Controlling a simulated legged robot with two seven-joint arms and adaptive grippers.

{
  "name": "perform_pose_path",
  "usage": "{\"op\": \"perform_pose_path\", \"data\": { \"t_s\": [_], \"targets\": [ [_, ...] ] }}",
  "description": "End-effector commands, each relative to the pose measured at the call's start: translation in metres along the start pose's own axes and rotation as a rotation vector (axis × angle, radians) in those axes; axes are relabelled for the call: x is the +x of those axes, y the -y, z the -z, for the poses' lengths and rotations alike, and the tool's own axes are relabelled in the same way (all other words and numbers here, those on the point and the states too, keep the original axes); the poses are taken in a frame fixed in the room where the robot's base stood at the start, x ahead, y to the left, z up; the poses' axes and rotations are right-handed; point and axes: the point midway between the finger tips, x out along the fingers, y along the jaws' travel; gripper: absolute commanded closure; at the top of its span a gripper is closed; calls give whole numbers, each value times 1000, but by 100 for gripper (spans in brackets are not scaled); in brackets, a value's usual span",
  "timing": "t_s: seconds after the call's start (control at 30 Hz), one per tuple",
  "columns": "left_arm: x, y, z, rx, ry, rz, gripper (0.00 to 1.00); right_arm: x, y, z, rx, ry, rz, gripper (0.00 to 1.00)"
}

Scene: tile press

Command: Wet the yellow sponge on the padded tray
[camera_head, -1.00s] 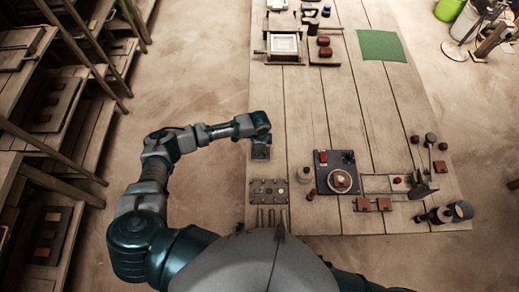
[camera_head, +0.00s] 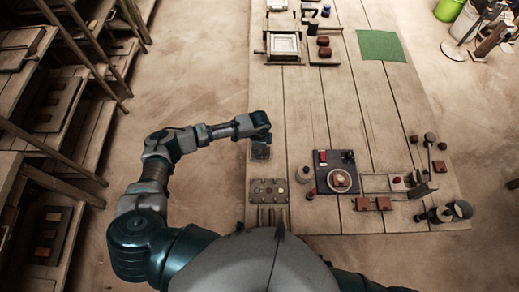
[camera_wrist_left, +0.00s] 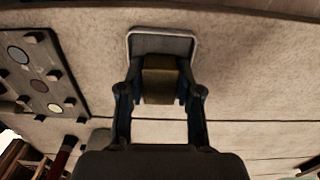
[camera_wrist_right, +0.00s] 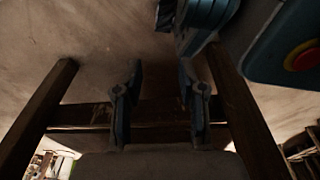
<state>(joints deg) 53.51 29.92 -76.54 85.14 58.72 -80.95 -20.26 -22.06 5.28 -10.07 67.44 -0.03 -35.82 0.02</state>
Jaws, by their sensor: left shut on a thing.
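The yellow sponge (camera_wrist_left: 160,82) looks dark olive in the left wrist view. My left gripper (camera_wrist_left: 160,90) is shut on it, with one finger on each side. The padded tray (camera_wrist_left: 188,37), grey with a pale rim, lies right at the sponge's far end. The sponge overlaps the tray in this view; I cannot tell whether they touch. In the head view the left gripper (camera_head: 261,138) is over the table's left edge, just above the tray (camera_head: 260,153), and the sponge is hidden. My right gripper (camera_wrist_right: 160,100) has its fingers apart and nothing between them.
A board with round samples (camera_head: 268,190) lies just nearer than the tray. A pale jar (camera_head: 304,175) and a dark plate with a round dish (camera_head: 340,180) stand to the right. A green mat (camera_head: 382,46) lies far off. The table's middle is clear.

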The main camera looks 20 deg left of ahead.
Motion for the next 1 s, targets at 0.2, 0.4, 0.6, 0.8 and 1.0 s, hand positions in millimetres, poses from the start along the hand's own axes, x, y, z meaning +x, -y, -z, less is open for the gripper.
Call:
{"op": "perform_pose_path", "data": {
  "t_s": [0.2,0.4,0.6,0.8,1.0],
  "targets": [
    [2,-1,-1,0,3,-3,98,11,1,-14,-2,9,1,60],
    [2,-2,-1,0,3,-4,98,20,1,-30,-4,18,2,60],
    [-2,-2,-1,0,3,-3,98,25,2,-46,-6,26,2,60],
    [-9,-1,0,0,2,-1,98,27,2,-62,-8,32,2,60],
    [-16,-1,0,0,1,0,98,28,2,-80,-11,40,2,60]
  ]
}}
